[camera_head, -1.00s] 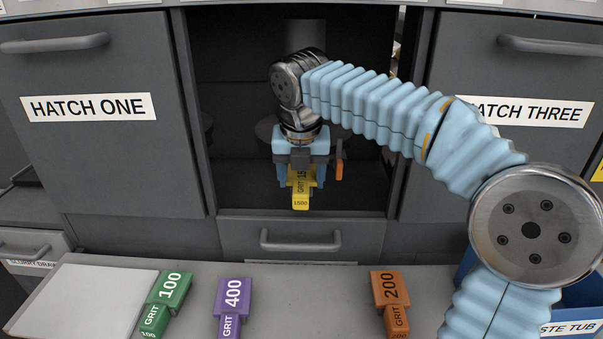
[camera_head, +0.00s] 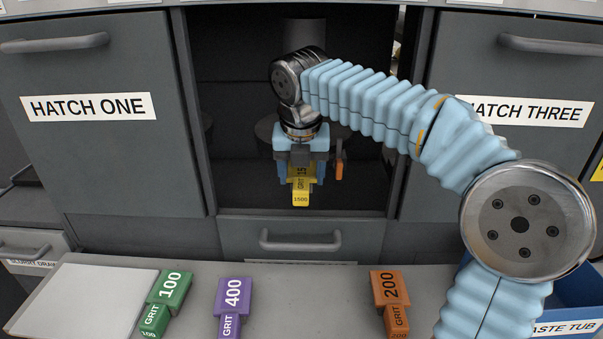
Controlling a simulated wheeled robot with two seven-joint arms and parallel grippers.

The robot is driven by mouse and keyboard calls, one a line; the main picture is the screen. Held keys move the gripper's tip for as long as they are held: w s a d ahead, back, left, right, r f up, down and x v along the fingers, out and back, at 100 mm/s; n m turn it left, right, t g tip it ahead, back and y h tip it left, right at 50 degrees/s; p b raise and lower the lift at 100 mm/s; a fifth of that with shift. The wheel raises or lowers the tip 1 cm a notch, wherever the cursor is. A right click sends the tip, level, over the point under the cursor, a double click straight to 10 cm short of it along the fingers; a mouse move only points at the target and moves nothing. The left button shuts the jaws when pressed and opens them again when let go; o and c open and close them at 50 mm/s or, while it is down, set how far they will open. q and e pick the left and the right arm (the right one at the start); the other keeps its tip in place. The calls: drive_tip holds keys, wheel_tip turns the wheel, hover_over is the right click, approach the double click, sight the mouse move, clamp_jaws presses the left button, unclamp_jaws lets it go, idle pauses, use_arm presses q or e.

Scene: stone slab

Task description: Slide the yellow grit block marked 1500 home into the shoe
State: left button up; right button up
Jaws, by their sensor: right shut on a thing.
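The yellow grit block marked 1500 (camera_head: 301,197) is in the open middle hatch bay, its labelled end pointing toward me. My right gripper (camera_head: 301,172) is shut on the block from above, with its blue fingers on either side. The shoe is not clearly seen; a dark round part (camera_head: 268,127) shows behind the gripper, partly hidden by it. An orange lever-like part (camera_head: 339,173) stands just right of the gripper. I cannot tell whether the block touches anything behind it. My left gripper is not in view.
Green 100 (camera_head: 170,286), purple 400 (camera_head: 233,295) and orange 200 (camera_head: 391,288) blocks lie on the front ledge, beside a pale slab (camera_head: 85,300). Hatch one (camera_head: 95,150) and hatch three (camera_head: 500,140) flank the bay. A blue waste tub (camera_head: 575,295) stands at lower right.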

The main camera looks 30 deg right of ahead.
drive_tip(key=shift+w+d, duration=0.6)
drive_tip(key=shift+w, duration=0.35)
drive_tip(key=shift+w+d, duration=0.55)
drive_tip(key=shift+w, duration=0.4)
drive_tip(key=o, duration=1.5)
drive_tip(key=shift+c, duration=0.2)
